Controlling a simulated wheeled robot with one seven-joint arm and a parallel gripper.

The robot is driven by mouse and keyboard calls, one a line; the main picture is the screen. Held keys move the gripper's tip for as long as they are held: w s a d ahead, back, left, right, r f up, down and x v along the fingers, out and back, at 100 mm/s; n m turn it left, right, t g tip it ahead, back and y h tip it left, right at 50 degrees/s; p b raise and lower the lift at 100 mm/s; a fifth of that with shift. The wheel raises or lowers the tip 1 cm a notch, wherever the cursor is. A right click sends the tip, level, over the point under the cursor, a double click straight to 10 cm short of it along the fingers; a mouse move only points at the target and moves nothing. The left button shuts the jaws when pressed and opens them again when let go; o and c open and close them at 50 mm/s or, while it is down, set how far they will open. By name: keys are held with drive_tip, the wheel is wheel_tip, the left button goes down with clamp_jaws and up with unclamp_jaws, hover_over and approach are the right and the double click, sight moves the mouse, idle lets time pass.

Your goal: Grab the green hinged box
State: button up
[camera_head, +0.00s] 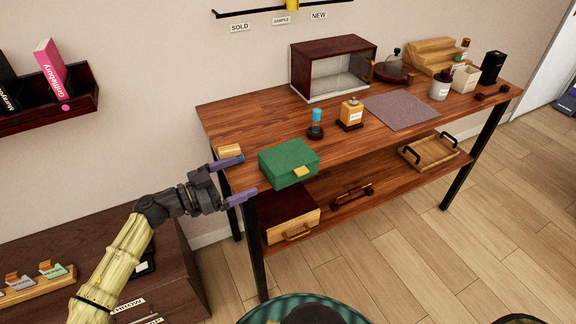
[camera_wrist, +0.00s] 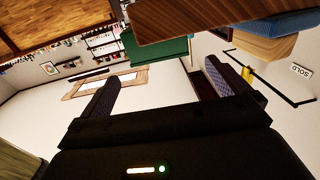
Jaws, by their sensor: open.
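The green hinged box (camera_head: 289,163) sits closed on the wooden table near its left front corner, with a small yellow clasp (camera_head: 301,171) on its front. It also shows at the top of the wrist view (camera_wrist: 155,50), beyond the fingertips. My gripper (camera_head: 241,176) is at the left end of the table, just left of the box. Its two purple fingers are spread apart and point toward the box. Nothing is between them, and they look apart from the box. The wrist view shows both fingers (camera_wrist: 158,88) open.
A small wooden block with a blue part (camera_head: 230,152) lies at the table's left end, close to the upper finger. A blue-topped bottle (camera_head: 316,123) and an amber bottle (camera_head: 352,113) stand behind the box. A glass-fronted cabinet (camera_head: 331,46) stands further back. A grey mat (camera_head: 402,110) lies right.

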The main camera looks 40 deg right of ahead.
sight(266, 168)
drive_tip(key=shift+s+d, duration=0.15)
drive_tip(key=shift+d, duration=0.75)
drive_tip(key=shift+s+d, duration=0.15)
drive_tip(key=shift+d, duration=0.75)
drive_tip(key=shift+s, duration=0.1)
drive_tip(key=d, duration=0.2)
drive_tip(key=s+d, duration=0.1)
drive_tip(key=d, duration=0.2)
drive_tip(key=shift+f, duration=0.15)
drive_tip(key=c, duration=0.8)
